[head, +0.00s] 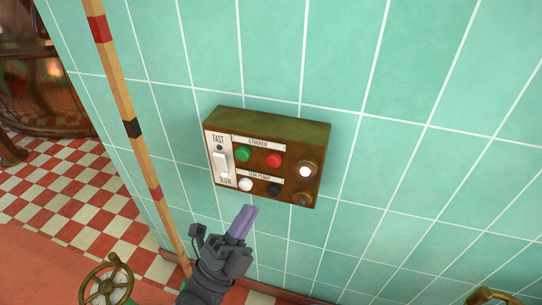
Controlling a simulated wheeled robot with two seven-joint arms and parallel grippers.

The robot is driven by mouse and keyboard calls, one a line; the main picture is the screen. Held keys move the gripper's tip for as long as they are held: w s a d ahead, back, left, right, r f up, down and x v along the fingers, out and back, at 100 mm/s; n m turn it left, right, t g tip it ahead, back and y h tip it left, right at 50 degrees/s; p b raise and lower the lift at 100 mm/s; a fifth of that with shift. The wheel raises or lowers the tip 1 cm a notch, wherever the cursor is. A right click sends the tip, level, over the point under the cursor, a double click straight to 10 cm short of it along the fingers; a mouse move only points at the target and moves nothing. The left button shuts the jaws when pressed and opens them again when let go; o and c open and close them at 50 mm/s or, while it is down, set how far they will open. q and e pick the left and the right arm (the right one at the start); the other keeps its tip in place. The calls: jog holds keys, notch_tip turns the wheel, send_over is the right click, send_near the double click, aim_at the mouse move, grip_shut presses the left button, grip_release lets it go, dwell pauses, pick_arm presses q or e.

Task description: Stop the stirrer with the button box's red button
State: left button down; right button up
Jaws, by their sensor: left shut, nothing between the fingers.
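The button box (265,156) is a brown box with a green-brown top, fixed to the tiled wall in the middle of the head view. Its upper row, labelled STIRRER, has a green button (243,154) and a red button (274,160), with a lit white lamp (306,171) to the right. My left gripper (246,214) is shut and empty. Its purple-grey fingertips point up just below the box, lower than the red button and a little to its left in the picture. Whether the tips touch anything cannot be told. My right gripper is not in view.
The box also has a FAST/SLOW lever (220,163), a white button (245,184) and a black button (274,190) in the lower row. A striped pole (135,130) stands to the left. A brass handwheel (107,284) is at lower left. The wall right of the box is clear.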

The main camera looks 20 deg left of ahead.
aim_at(264, 176)
pick_arm(q)
jog(key=w+b, duration=0.4)
jog(key=w, duration=0.5)
jog(key=shift+d, duration=0.15)
dwell(0.6)
dwell(0.9)
dwell(0.5)
jog(key=shift+w+b, duration=0.3)
jog(key=shift+w, duration=0.05)
